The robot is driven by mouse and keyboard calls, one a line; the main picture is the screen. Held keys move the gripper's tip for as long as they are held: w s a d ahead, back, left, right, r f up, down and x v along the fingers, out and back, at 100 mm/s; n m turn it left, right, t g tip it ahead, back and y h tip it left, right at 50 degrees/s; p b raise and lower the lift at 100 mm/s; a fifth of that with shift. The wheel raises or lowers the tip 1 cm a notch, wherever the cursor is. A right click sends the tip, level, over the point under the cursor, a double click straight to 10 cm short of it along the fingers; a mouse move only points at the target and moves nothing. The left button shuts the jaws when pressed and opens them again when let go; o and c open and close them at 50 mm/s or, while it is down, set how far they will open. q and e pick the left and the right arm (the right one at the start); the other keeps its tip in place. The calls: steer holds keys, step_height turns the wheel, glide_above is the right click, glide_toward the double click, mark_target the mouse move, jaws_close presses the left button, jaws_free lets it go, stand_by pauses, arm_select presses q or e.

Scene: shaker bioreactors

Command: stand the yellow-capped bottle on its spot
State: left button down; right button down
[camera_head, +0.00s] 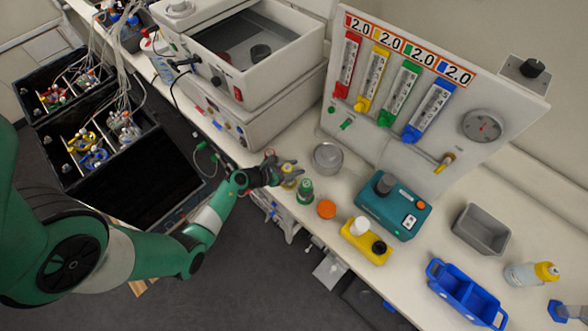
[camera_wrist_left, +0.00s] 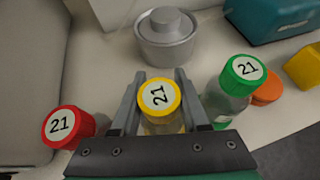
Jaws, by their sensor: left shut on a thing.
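The yellow-capped bottle (camera_head: 288,183) is between the fingers of my left gripper (camera_head: 289,171), near the front edge of the counter. My right gripper is not in view.
A red-capped bottle (camera_wrist_left: 70,127) and a green-capped bottle (camera_wrist_left: 233,88) stand close on either side. A round grey metal pot (camera_head: 327,158) is just behind. An orange disc (camera_head: 326,209), yellow block (camera_head: 366,241) and teal device (camera_head: 392,206) lie to the right.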

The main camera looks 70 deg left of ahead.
arm_select(q)
steer(key=shift+r, duration=0.1)
steer(key=shift+c, duration=2)
jaws_free()
steer(key=shift+s+r, duration=0.2)
steer(key=p+v, duration=0.2)
steer(key=v, duration=0.9)
steer(key=shift+s+p, duration=0.2)
steer(key=shift+p, duration=0.2)
